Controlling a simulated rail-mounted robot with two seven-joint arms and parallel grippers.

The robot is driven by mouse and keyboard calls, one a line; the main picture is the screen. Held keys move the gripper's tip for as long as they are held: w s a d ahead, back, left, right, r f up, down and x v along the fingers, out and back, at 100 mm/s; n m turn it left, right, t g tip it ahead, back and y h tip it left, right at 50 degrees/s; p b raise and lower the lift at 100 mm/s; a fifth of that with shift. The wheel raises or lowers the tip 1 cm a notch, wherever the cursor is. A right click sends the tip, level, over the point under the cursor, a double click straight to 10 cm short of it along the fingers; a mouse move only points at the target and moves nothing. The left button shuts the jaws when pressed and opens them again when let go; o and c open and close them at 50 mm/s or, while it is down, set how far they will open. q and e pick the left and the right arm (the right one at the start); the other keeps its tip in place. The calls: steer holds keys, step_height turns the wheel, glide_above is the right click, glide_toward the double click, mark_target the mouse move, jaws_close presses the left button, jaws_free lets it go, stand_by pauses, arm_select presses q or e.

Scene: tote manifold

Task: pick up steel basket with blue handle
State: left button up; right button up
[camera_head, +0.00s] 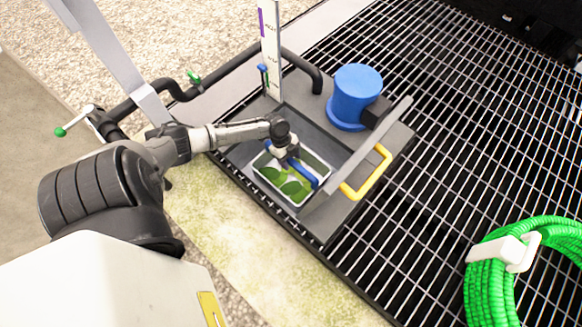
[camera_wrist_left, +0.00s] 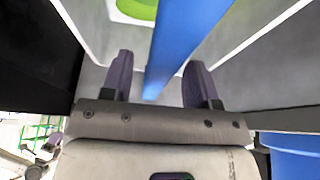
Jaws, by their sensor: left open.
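The steel basket (camera_head: 276,191) sits in the recess of the grey platform, with green leaf-like shapes inside. Its blue handle (camera_head: 306,176) crosses over the top, partly hidden by my gripper. In the left wrist view the handle (camera_wrist_left: 178,45) is a broad blue bar running between the two fingers. My left gripper (camera_head: 287,158) is over the basket at the handle, pointing down. In the wrist view its dark purple fingers (camera_wrist_left: 161,80) are apart, one on each side of the bar. Whether they touch it I cannot tell. My right gripper is not in view.
A blue cylindrical motor (camera_head: 357,93) stands behind the basket. A grey bar and a yellow handle (camera_head: 367,176) lie to its right. A white upright gauge board (camera_head: 270,45) and black pipes are behind. A green hose coil (camera_head: 492,280) lies on the grating, lower right.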

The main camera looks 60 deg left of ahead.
arm_select(q)
steer(key=shift+d+f, duration=0.25)
steer(key=shift+f, duration=0.35)
jaws_close()
steer(key=shift+r, duration=0.1)
